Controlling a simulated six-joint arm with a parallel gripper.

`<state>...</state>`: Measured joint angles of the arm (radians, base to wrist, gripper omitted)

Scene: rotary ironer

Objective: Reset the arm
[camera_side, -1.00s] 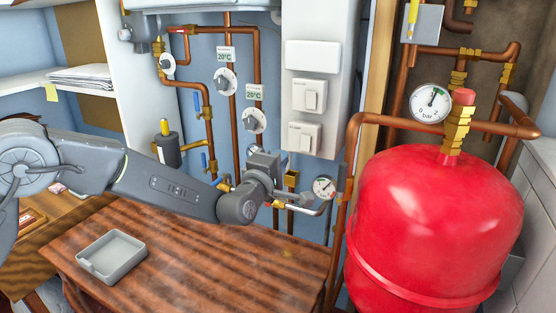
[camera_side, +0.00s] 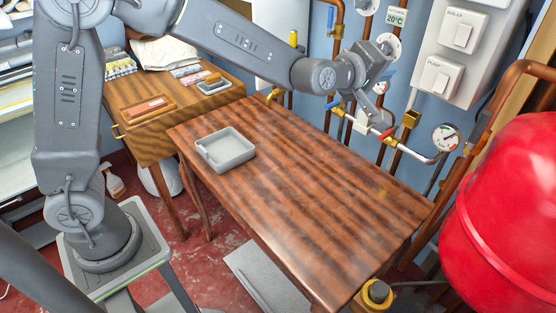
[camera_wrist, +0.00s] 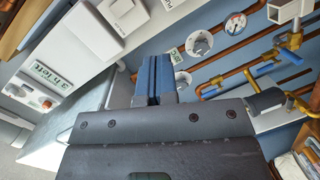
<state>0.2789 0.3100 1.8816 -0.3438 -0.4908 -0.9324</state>
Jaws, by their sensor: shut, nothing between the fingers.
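My gripper (camera_side: 382,118) hangs from the end of my grey arm, over the far side of the wooden table and in front of the pipes on the blue wall. In the wrist view its two blue-lined fingers (camera_wrist: 153,76) stand close together and shut, with nothing seen between them. In the side view the fingertips are small and overlap the pipework, so I cannot tell whether they touch it.
A grey tray (camera_side: 228,150) sits on the wooden table (camera_side: 300,210). White switch boxes (camera_side: 455,32), a pressure gauge (camera_side: 445,137) and copper pipes line the wall. A red tank (camera_side: 510,220) stands at the right. The tabletop is mostly clear.

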